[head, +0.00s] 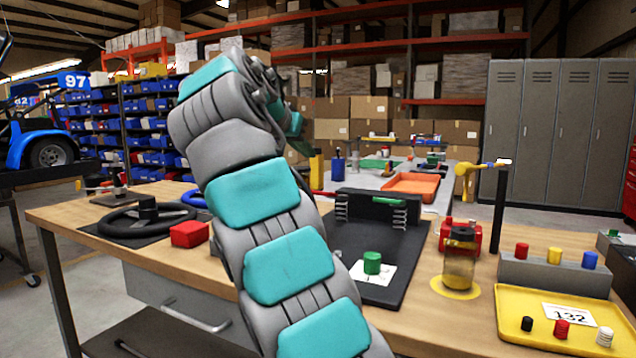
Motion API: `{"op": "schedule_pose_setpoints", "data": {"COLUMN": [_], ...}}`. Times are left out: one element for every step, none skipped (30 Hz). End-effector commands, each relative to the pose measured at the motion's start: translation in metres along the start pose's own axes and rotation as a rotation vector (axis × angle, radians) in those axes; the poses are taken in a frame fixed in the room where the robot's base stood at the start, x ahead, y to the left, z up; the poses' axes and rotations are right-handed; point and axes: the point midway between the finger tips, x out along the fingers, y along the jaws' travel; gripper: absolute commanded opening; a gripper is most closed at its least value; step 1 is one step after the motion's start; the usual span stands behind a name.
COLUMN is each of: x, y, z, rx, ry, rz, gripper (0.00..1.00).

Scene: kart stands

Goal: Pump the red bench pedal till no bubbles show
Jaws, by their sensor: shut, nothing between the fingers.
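A black pedal stand (412,240) with coil springs at its upright back stands mid-bench. A green cylinder (372,262) and a white card lie on its plate. I cannot make out a red pedal on it; my arm covers its left side. Right of it, a clear jar (459,272) with amber fluid stands on a yellow disc, in front of a red unit (470,233) with a dark top. Bubbles are too small to tell. My arm rises through the middle and bends over at the top; my gripper is hidden behind it.
A steering wheel (148,217) and red block (189,234) lie at left. At right stand a black post (499,210), a grey rack (553,277) with coloured pegs and a yellow tray (507,305). Another bench with an orange tray (411,185) is behind.

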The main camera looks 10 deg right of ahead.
Motion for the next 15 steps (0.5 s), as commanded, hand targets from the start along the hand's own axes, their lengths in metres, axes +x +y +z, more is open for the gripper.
{"op": "schedule_pose_setpoints", "data": {"x": [0.005,0.007,0.012,0.015,0.018,0.023,0.026,0.03,0.035,0.041,0.046,0.053,0.058,0.064,0.071], "y": [0.002,0.002,0.002,0.001,0.001,0.001,0.002,0.002,0.002,0.003,0.002,0.002,0.002,0.001,0.001], "z": [-0.001,0.0,0.0,0.0,0.0,0.0,0.0,0.0,0.001,0.001,0.001,0.001,0.001,0.001,0.002], "rx": [0.001,0.0,-0.001,-0.001,-0.001,-0.001,0.0,0.001,0.001,0.001,0.0,-0.001,-0.001,-0.002,-0.002], "ry": [0.0,-0.001,-0.001,0.0,0.0,-0.001,-0.001,-0.002,-0.003,-0.004,-0.005,-0.005,-0.005,-0.004,-0.004], "rz": [0.005,0.005,0.005,0.005,0.005,0.005,0.006,0.006,0.006,0.007,0.007,0.007,0.006,0.005,0.005], "gripper": [0.0,0.0,0.0,0.0,0.0,0.0,0.0,0.0,0.0,0.0,0.0,0.0,0.0,0.0,0.0]}}
